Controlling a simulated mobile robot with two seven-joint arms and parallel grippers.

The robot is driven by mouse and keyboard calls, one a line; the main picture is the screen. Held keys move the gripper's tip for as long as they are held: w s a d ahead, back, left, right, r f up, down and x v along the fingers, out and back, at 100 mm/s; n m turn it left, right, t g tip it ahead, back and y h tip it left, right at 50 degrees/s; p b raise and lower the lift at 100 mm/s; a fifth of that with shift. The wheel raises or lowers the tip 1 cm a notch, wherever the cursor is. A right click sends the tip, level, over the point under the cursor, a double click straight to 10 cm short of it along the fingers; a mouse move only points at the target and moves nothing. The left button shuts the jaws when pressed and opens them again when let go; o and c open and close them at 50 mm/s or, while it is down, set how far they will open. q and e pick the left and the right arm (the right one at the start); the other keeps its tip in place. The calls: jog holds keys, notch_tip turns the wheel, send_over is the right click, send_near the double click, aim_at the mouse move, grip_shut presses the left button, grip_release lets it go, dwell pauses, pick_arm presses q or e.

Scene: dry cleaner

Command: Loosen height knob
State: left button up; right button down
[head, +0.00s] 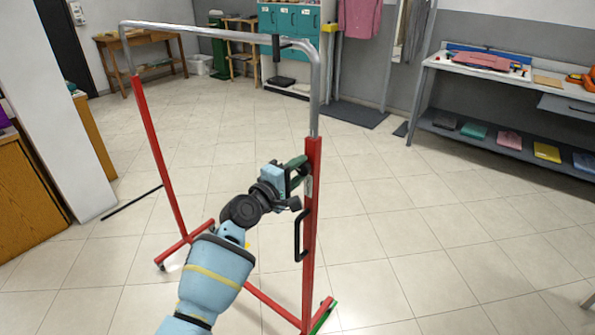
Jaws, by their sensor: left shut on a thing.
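A garment rack with red posts (309,240) and a silver top rail (215,31) stands in front of me on a wheeled red base. My left gripper (299,179) is at the upper part of the near right red post, just below where the silver tube enters it. It is shut on a small part at the post, at the place of the height knob. The fingers hide the knob, so its shape cannot be told. Green shows at the fingers. A black handle (298,236) sits on the post below the gripper. My right gripper is not in view.
A white workbench (440,62) with a lower shelf of folded coloured cloths stands at the right. A wooden cabinet (30,190) and a white pillar (60,120) stand at the left. The tiled floor around the rack is mostly clear.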

pick_arm(q)
jog(key=o, duration=1)
jog(key=shift+c, duration=0.2)
jog(key=v, duration=0.8)
